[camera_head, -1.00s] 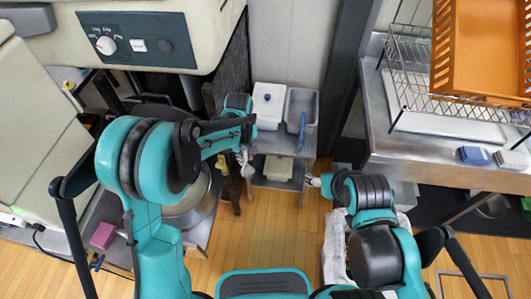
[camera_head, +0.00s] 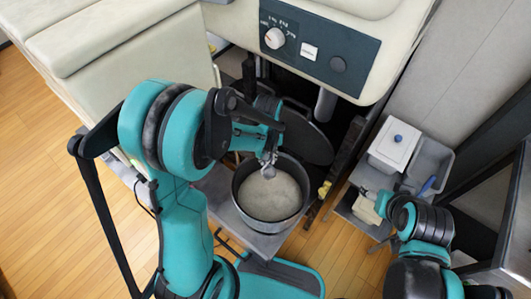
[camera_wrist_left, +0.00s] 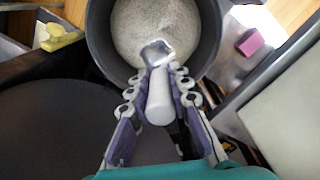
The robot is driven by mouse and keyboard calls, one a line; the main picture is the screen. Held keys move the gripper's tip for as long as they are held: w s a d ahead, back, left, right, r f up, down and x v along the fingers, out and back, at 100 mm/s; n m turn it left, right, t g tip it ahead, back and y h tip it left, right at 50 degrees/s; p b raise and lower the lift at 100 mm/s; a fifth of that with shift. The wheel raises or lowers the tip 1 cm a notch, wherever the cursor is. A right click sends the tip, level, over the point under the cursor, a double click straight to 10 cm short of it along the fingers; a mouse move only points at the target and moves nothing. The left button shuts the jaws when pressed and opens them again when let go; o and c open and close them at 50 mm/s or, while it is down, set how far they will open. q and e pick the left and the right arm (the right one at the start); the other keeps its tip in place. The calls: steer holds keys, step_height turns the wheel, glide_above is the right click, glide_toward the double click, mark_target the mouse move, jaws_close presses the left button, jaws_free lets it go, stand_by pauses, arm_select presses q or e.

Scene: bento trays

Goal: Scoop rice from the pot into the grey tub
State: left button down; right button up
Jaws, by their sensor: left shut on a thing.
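The grey pot (camera_head: 239,198) holds white rice (camera_head: 270,196) and stands below my left gripper (camera_head: 268,160). The pot also shows at the top of the left wrist view (camera_wrist_left: 97,40). In that view my left gripper (camera_wrist_left: 160,82) is shut on the white handle of a scoop (camera_wrist_left: 159,103). The scoop's shiny head lies over the rice near the pot's near side; I cannot tell whether it touches the rice. The grey tub (camera_head: 440,158) is at the right, with a blue-handled thing in it. My right gripper (camera_head: 368,196) is in front of the tub's stand, its fingers too small to read.
A white lidded box with a blue knob (camera_head: 393,150) stands left of the tub. A cream machine with a dial panel (camera_head: 318,52) overhangs behind the pot. A dark round lid-like disc (camera_head: 306,138) is behind the pot. A pink block (camera_wrist_left: 250,41) lies right of the pot in the wrist view.

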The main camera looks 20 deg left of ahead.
mark_target(271, 175)
arm_select(q)
steer(key=shift+d+r+n, duration=0.1)
steer(key=shift+r+n, duration=0.05)
steer(key=shift+n, duration=0.55)
steer(key=shift+s+d+r+n+p, duration=0.1)
steer(key=shift+d+n+p, duration=0.1)
steer(key=shift+n, duration=0.35)
steer(key=shift+s+d+n+p, duration=0.1)
steer(key=shift+n+p, duration=0.1)
steer(key=shift+n, duration=0.35)
steer(key=f+b, duration=0.3)
steer(key=f, duration=0.1)
steer(key=f+n+b, duration=0.1)
steer(key=f+b, duration=0.2)
steer(key=f, duration=0.1)
steer(key=f+n+b, duration=0.1)
steer(key=f+b, duration=0.2)
steer(key=f, duration=0.1)
steer(key=shift+s+d+f+b, duration=0.15)
steer(key=shift+d+f+b, duration=0.05)
steer(key=shift+d+b, duration=0.15)
step_height(271, 175, down, 7)
steer(key=shift+r, duration=0.15)
step_height(271, 175, up, 16)
steer(key=p, duration=1)
steer(key=shift+p, duration=0.35)
